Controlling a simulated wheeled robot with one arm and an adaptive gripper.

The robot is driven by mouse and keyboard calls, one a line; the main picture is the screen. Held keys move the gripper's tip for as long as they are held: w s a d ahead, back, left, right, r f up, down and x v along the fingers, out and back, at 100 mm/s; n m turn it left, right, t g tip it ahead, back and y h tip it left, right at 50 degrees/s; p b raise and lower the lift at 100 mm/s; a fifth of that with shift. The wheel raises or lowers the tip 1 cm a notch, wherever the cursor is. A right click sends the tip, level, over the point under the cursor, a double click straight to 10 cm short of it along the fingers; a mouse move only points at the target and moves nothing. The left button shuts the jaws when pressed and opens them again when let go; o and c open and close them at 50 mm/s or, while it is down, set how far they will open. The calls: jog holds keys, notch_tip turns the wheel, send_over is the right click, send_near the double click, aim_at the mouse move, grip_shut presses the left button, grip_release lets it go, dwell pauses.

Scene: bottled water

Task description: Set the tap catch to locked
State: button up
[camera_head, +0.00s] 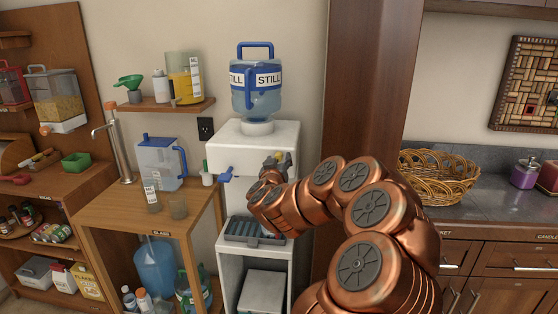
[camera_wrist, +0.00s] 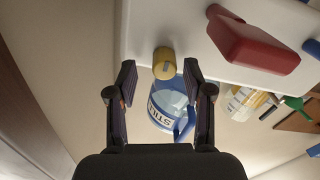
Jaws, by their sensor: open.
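The white water dispenser (camera_head: 262,148) stands in the middle of the head view, with a blue tap (camera_head: 226,174) on its front left. In the wrist view its white face (camera_wrist: 190,30) fills the top, with a red tap-like block (camera_wrist: 252,42) and a small yellow round knob (camera_wrist: 164,64). Which part is the tap catch, and its setting, I cannot tell for sure. My gripper (camera_wrist: 162,76) is open, its two fingers either side of the yellow knob; contact is not clear. In the head view my arm hides the dispenser's right front.
A blue STILL bottle (camera_head: 256,85) sits on top of the dispenser. A wooden stand (camera_head: 112,208) with a jug (camera_head: 160,164) and cups is close on the left. A brown panel (camera_head: 365,80) rises on the right, beside a counter with a wicker basket (camera_head: 438,180).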

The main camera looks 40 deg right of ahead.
jog(key=v, duration=0.6)
dwell(0.6)
